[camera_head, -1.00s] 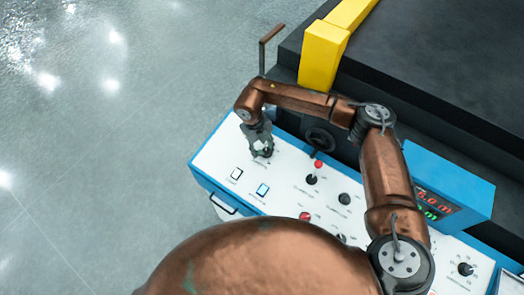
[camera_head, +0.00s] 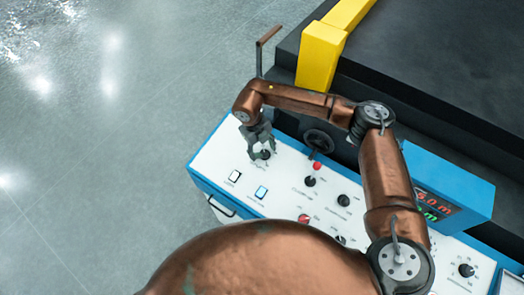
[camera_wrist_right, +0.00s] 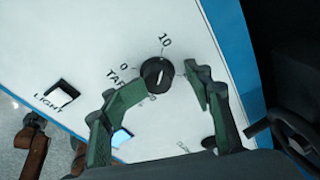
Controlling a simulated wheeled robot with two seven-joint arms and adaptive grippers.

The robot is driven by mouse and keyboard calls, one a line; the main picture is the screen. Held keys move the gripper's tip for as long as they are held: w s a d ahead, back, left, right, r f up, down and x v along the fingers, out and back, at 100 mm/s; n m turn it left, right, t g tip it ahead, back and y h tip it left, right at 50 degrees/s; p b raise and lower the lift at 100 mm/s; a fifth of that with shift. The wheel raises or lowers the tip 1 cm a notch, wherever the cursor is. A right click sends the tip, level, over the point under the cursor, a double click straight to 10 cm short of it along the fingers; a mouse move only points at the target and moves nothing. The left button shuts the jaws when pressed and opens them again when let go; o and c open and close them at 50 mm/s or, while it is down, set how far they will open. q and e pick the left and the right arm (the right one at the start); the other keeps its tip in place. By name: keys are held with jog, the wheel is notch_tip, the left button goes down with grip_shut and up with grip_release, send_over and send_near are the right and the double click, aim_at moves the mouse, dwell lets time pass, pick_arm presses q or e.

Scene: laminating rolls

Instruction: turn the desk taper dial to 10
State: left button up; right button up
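The taper dial is a black round knob (camera_wrist_right: 157,73) on the white panel, with "0" and "10" printed beside it and part of its "TAPER" label visible in the right wrist view. In the head view the dial (camera_head: 264,155) is at the panel's left end, just below my right gripper (camera_head: 261,149). My right gripper's green fingers are spread apart on either side of the dial, with visible gaps in the wrist view. My left gripper is not in view.
A white light switch (camera_head: 234,177) and a lit blue switch (camera_head: 262,192) are near the dial. A black handwheel (camera_head: 318,142), a red-topped lever (camera_head: 317,166) and more knobs (camera_head: 344,200) lie to the right. A yellow block (camera_head: 322,50) stands behind.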

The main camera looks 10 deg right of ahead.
dwell(0.3)
jog(key=shift+r, duration=0.15)
jog(key=v, duration=1.1)
jog(key=shift+a+r, duration=0.15)
jog(key=shift+r, duration=0.2)
jog(key=shift+s, duration=0.1)
